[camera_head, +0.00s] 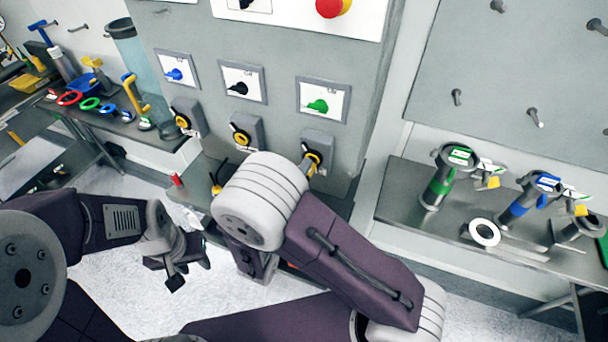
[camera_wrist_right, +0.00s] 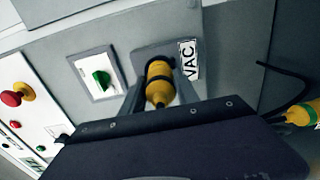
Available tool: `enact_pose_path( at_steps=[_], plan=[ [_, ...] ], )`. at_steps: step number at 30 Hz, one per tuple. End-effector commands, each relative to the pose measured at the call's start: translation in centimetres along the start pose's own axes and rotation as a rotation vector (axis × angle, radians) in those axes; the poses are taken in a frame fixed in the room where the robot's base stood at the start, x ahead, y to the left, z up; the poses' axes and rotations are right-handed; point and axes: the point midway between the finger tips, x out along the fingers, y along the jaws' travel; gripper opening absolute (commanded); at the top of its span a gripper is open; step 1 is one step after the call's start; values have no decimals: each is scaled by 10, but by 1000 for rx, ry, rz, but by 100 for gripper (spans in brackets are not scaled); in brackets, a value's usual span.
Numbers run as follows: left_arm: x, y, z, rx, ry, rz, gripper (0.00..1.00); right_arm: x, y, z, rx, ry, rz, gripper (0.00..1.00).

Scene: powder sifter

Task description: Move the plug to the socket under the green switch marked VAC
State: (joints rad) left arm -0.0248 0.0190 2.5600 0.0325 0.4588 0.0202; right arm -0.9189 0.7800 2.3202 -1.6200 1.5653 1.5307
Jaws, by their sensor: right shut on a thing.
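The green switch (camera_head: 318,106) is on the grey cabinet front, the rightmost of three switches; it also shows in the wrist view (camera_wrist_right: 101,79). The socket housing below it (camera_head: 320,142) has a VAC label (camera_wrist_right: 188,60) beside it. A yellow plug (camera_wrist_right: 159,83) with a dark band is at this socket, between the fingers of my right gripper (camera_wrist_right: 160,92). The gripper is shut on it. I cannot tell how deep the plug sits. My forearm hides most of this gripper in the head view. My left gripper (camera_head: 188,266) hangs low at left, apart from the cabinet.
Sockets under the blue (camera_head: 174,74) and black (camera_head: 237,88) switches hold yellow-and-black pieces. Another yellow plug with a black cable (camera_wrist_right: 303,113) lies at the wrist view's right. A red emergency button (camera_head: 333,7) is above. A right shelf (camera_head: 410,190) carries tools.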

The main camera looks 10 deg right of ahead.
Motion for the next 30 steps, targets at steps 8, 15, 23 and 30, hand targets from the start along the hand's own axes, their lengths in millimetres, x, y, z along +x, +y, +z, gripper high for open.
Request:
enact_pose_path(
  at_steps=[8,15,23,30],
  plan=[
    [1,0,0,0,0,0,36,4,0,0,1,0,0,0],
    [2,0,0,0,0,0,36,8,0,0,1,-1,0,0],
    [3,0,0,0,0,0,36,12,0,0,2,0,0,0],
    [4,0,0,0,0,0,36,15,0,0,2,-1,0,0]
  ],
)
